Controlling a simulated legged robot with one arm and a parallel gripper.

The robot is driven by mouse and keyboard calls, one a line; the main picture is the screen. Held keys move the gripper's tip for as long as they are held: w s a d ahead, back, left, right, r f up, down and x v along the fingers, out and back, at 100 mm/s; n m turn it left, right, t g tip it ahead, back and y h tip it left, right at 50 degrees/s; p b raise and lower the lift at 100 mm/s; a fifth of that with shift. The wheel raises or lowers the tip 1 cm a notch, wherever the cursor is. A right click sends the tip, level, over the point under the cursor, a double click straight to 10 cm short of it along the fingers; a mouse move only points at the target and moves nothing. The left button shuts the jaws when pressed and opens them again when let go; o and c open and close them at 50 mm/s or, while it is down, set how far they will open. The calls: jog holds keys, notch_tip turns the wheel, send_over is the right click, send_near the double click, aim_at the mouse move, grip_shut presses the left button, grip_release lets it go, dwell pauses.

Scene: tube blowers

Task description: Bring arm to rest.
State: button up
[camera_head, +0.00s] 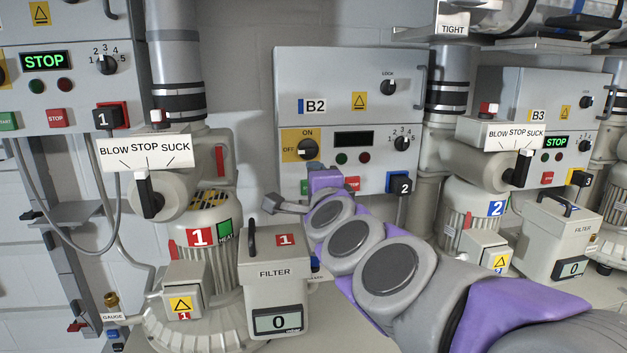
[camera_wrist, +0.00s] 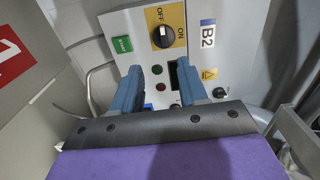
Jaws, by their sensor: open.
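My arm (camera_head: 390,265) reaches in from the lower right of the head view, bent up toward the front of the B2 control box (camera_head: 345,75). My gripper (camera_wrist: 160,76) shows in the wrist view with its two blue-grey fingers spread apart and nothing between them. It points at the B2 panel, where the OFF/ON knob (camera_wrist: 162,37) and red and green buttons are beyond the fingertips. In the head view the arm's purple end covers part of the lower B2 panel. I cannot tell the exact gap between fingertips and panel.
Filter box 1 (camera_head: 272,285) and blower 1 (camera_head: 200,262) stand left of my arm. Blower 2 (camera_head: 470,215), filter box 2 (camera_head: 560,240) and the B3 box (camera_head: 530,95) stand to the right. A valve lever (camera_head: 147,190) sticks out at the left. Grey cables hang at far left.

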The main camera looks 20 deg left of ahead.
jog(key=shift+f, duration=0.1)
dwell(0.3)
jog(key=s+d+f+n+g+h, duration=0.2)
jog(key=s+d+f+n+g, duration=0.3)
jog(key=s+d+f, duration=0.5)
jog(key=s+d+f+n+g+h, duration=0.3)
jog(key=s+d+f+n+g, duration=0.25)
jog(key=d+f, duration=0.55)
jog(key=s+d+f+g+h, duration=0.2)
jog(key=s+d+f, duration=0.25)
jog(key=s, duration=0.25)
jog(key=s+d+f+g+h, duration=0.1)
jog(key=s+d+f+g, duration=0.15)
jog(key=s+d, duration=0.45)
jog(key=s+d+f+g+h, duration=0.2)
jog(key=s+d+f, duration=0.25)
jog(key=s, duration=0.35)
notch_tip(320, 180, down, 13)
jog(key=a+b, duration=0.1)
jog(key=b, duration=1.2)
jog(key=shift+a+n, duration=0.15)
jog(key=shift+n, duration=0.3)
